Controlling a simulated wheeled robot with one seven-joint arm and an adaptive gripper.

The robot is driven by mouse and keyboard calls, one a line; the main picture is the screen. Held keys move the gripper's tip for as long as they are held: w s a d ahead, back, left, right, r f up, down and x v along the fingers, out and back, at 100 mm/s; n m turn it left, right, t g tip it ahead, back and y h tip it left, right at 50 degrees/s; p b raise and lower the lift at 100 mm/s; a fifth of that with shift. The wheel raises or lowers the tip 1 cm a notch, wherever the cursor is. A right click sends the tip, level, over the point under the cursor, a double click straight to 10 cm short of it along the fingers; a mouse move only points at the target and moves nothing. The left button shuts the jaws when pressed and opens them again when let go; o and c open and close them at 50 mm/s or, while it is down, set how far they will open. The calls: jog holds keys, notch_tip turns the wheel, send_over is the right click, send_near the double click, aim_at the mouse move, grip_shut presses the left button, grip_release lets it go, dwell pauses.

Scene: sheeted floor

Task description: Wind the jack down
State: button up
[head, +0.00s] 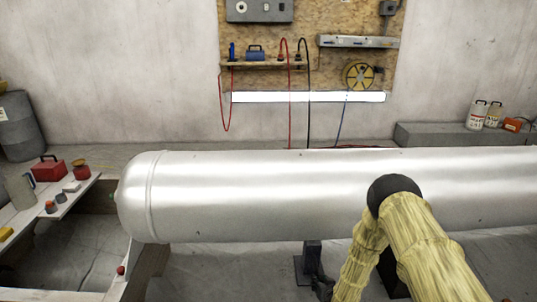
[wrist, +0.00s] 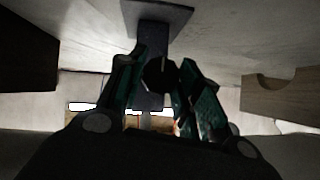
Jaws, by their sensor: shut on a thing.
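The jack (head: 312,252) stands as a dark post on a flat plate under the long silver tank (head: 250,190). Its top end is hidden behind the tank. In the wrist view the jack's plate (wrist: 178,17) is at the top and its dark post runs down the middle. A dark, rounded knob or handle end (wrist: 160,73) sits between the green fingers of my gripper (wrist: 160,78), which is shut on it.
The tank spans the view above the jack. A dark wooden support (head: 145,268) stands under its left end. A bench (head: 85,190) with a red box (head: 47,168) and small items is at left. A grey ledge (head: 445,135) with bottles runs along the back wall. Sheeted floor lies between.

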jog(key=n+h, duration=0.1)
jog(key=n+h+b, duration=0.1)
jog(key=n+h, duration=0.1)
jog(key=a+n+h, duration=0.1)
jog(key=h, duration=0.1)
jog(key=shift+f+t, duration=0.3)
jog(key=shift+d+r+n+h, duration=0.1)
jog(key=shift+r+n+h, duration=0.1)
jog(key=shift+n+h, duration=0.2)
jog(key=o, duration=0.9)
jog(key=shift+d, duration=0.1)
